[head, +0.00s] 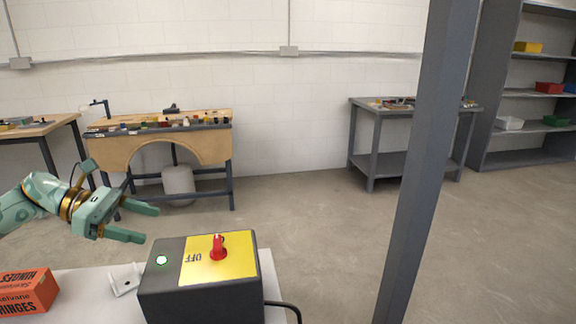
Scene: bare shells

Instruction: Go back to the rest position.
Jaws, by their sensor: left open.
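My left gripper (146,224) comes in from the left and is open and empty. It hangs above the white table (75,286), to the upper left of the dark switch box (200,290), apart from it. The box has a yellow plate (240,262) marked OFF, a red knob (218,248) standing upright on it, and a lit green lamp (162,260). My right gripper is not in the view.
An orange hinge box (28,292) and a white bracket (125,278) lie on the table left of the switch box. A black cable (288,305) leaves its right side. A grey post (420,160) stands at the right. Workbenches and shelves stand behind.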

